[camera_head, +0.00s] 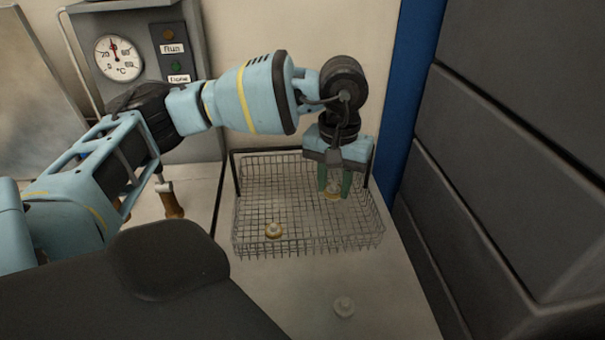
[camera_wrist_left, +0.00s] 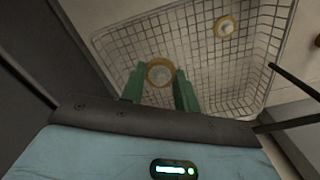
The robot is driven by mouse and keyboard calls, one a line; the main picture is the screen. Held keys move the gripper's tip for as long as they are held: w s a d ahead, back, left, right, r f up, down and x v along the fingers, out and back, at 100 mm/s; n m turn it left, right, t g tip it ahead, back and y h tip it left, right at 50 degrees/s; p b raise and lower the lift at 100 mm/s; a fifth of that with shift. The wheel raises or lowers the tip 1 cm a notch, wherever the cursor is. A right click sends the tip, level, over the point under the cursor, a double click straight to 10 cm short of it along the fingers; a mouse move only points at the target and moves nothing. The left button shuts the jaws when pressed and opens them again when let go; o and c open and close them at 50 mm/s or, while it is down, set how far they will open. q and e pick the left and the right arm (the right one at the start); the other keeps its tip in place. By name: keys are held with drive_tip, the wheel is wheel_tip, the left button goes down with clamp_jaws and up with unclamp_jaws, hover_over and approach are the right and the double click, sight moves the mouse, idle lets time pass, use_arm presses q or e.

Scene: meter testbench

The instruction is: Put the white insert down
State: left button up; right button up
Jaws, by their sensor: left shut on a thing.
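My left gripper (camera_head: 335,182) points down over the right part of the wire basket (camera_head: 308,245). Its green fingers are shut on a white insert (camera_head: 333,195) with a yellowish ring. In the left wrist view the insert (camera_wrist_left: 160,72) sits between the fingertips, with basket mesh behind it. I cannot tell whether it touches the basket floor. A second insert of the same look (camera_head: 274,231) lies in the basket at the front left; it also shows in the left wrist view (camera_wrist_left: 224,27). My right gripper is not in view.
A panel with a dial gauge (camera_head: 118,57) stands at the back left. A blue post (camera_head: 408,90) and dark panels (camera_head: 510,130) border the right side. The basket's middle is clear.

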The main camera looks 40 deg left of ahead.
sight(330, 230)
use_arm(q)
drive_tip(key=shift+f, duration=5)
drive_tip(key=shift+s+f, duration=0.1)
drive_tip(key=shift+f, duration=0.15)
drive_tip(key=o, duration=1)
drive_tip(key=shift+c, duration=0.2)
drive_tip(key=shift+r, duration=0.15)
wheel_tip(330, 230, up, 12)
drive_tip(key=shift+r, duration=0.1)
